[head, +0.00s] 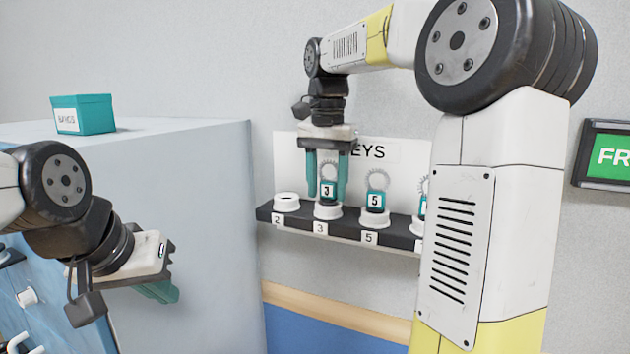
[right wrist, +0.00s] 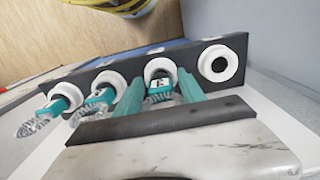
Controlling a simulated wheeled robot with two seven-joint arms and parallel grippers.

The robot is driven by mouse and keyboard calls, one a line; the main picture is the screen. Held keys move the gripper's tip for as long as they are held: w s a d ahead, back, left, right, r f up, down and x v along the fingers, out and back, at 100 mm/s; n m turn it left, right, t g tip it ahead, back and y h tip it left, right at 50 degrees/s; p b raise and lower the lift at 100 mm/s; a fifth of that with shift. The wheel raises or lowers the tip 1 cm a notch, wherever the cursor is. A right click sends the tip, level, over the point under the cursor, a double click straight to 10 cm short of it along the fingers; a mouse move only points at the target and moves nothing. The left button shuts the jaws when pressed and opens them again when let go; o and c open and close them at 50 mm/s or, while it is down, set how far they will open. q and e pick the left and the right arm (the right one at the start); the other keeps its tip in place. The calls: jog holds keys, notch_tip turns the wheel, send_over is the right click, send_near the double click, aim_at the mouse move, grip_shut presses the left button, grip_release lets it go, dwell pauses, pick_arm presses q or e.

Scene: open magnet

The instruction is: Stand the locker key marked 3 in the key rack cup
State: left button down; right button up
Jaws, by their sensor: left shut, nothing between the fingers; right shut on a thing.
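The key marked 3 (head: 327,192) is teal with a grey coil ring on top. It is upright between the teal fingers of my right gripper (head: 327,178), which is shut on it. Its lower end meets the white cup labelled 3 (head: 327,212) on the dark key rack (head: 400,236); the cup hides how deep it sits. In the right wrist view the key (right wrist: 158,87) lies between the fingertips (right wrist: 160,85), with its end within the ring of the cup (right wrist: 160,65). My left gripper (head: 160,291) is shut and empty at lower left, away from the rack.
The cup labelled 2 (head: 286,203) is empty; it also shows in the right wrist view (right wrist: 218,65). A key marked 5 (head: 375,198) stands in the cup beside the 3. A teal box (head: 83,114) sits on the grey cabinet (head: 190,190). My right arm hides the rack's right end.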

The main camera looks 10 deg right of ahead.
jog(key=shift+f, duration=0.15)
jog(key=o, duration=1.4)
notch_tip(320, 180, up, 8)
jog(key=shift+f, duration=0.1)
jog(key=s+f+n+t+y, duration=0.2)
jog(key=s+f+n+t, duration=0.4)
jog(key=s+f, duration=1)
jog(key=shift+s+f+n, duration=0.35)
jog(key=shift+s+n, duration=0.1)
jog(key=shift+n, duration=0.25)
